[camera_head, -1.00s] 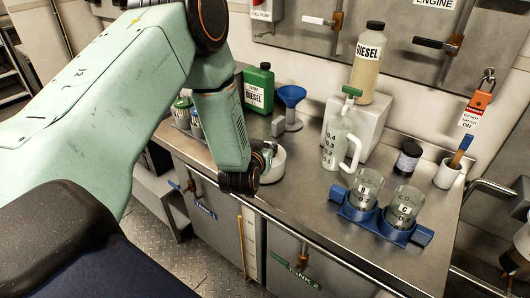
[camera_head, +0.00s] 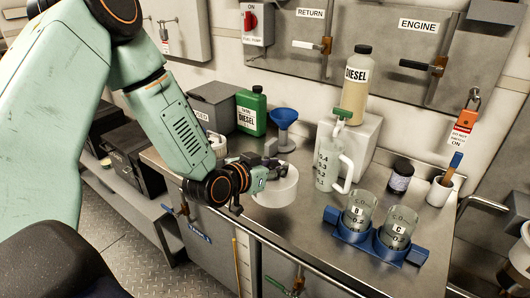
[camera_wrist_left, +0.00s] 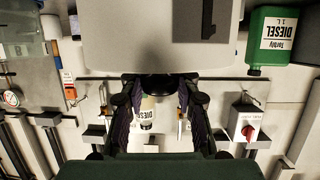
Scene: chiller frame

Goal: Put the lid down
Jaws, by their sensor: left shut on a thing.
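My left gripper (camera_head: 270,168) is at the top of a short white round container (camera_head: 275,188) on the metal bench. In the left wrist view, which is upside down, its fingers (camera_wrist_left: 160,95) are closed in around a small dark rounded piece (camera_wrist_left: 160,84), which seems to be the lid or its knob. This lies against the edge of the pale container (camera_wrist_left: 140,35); I cannot tell whether it touches. In the head view the fingers hide most of the held piece. My right gripper is not in view.
A blue funnel (camera_head: 284,125) and a green diesel can (camera_head: 251,112) stand behind the container. A handled jug (camera_head: 330,165) is close to its right. Further right are a blue beaker holder (camera_head: 352,234), a dark jar (camera_head: 400,176) and a white cup (camera_head: 439,192). Bare bench lies in front.

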